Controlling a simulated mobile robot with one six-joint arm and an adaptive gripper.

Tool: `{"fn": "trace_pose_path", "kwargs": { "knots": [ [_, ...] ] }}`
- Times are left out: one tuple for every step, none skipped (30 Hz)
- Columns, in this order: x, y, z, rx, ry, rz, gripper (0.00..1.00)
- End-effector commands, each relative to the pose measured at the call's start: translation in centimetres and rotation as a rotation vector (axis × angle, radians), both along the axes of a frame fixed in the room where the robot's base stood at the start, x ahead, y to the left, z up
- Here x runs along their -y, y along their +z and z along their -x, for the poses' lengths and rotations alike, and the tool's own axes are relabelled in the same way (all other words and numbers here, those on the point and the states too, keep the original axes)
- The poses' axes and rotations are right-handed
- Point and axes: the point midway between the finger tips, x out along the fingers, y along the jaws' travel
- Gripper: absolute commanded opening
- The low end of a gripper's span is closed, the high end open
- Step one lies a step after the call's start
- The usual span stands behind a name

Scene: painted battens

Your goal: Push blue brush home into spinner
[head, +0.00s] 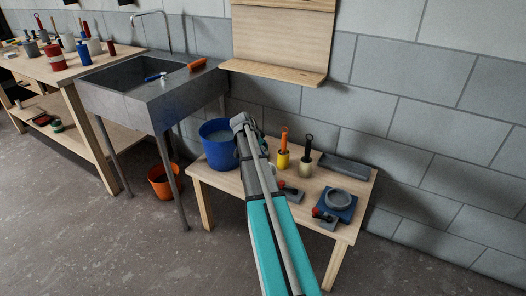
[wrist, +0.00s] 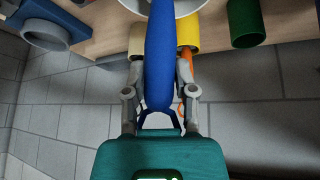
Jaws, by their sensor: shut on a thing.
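In the wrist view my gripper (wrist: 158,98) is shut on the long blue handle of the blue brush (wrist: 158,55). The handle runs up the middle of the picture between the fingers. The brush's far end is cut off by the top edge, beside a pale round rim (wrist: 196,7). I cannot tell whether that rim belongs to the spinner, or whether the brush touches it.
The low wooden table (head: 222,184) bears a blue bucket (head: 217,150), a yellow cup (head: 283,160) with an orange handle, a cream cup (head: 304,169) and a blue block with a grey ring (head: 350,212). A green cylinder (wrist: 247,22) shows in the wrist view. A sink (head: 130,97) stands left.

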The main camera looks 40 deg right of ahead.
Motion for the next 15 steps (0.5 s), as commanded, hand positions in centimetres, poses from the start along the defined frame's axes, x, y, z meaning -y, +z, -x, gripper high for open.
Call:
{"fn": "trace_pose_path", "kwargs": {
  "knots": [
    [0.0, -0.18, 0.0, 0.0, 0.0, 0.0, 0.0],
    [0.0, -0.24, 0.0, 0.0, 0.0, 0.0, 0.0],
    [0.01, -0.31, 0.0, 0.0, 0.0, 0.0, 0.0],
    [0.0, -0.36, 0.0, 0.0, 0.0, 0.0, 0.0],
    [0.01, -0.41, -0.01, 0.0, 0.0, 0.0, 0.0],
    [0.0, -0.48, 0.0, 0.0, 0.0, 0.0, 0.0],
    [0.0, -0.53, 0.0, 0.0, 0.0, 0.0, 0.0],
    [0.0, -0.59, 0.0, 0.0, 0.0, 0.0, 0.0],
    [0.0, -0.66, 0.0, 0.0, 0.0, 0.0, 0.0],
    [0.0, -0.7, 0.0, 0.0, 0.0, 0.0, 0.0],
    [0.0, -0.76, 0.01, 0.0, 0.0, 0.0, 0.0],
    [0.0, -0.84, 0.0, 0.0, 0.0, 0.0, 0.0],
    [0.0, -0.89, 0.0, 0.0, 0.0, 0.0, 0.0],
    [0.01, -0.93, 0.01, 0.0, 0.0, 0.0, 0.0],
    [0.0, -1.01, 0.0, 0.0, 0.0, 0.0, 0.0]
  ]
}}
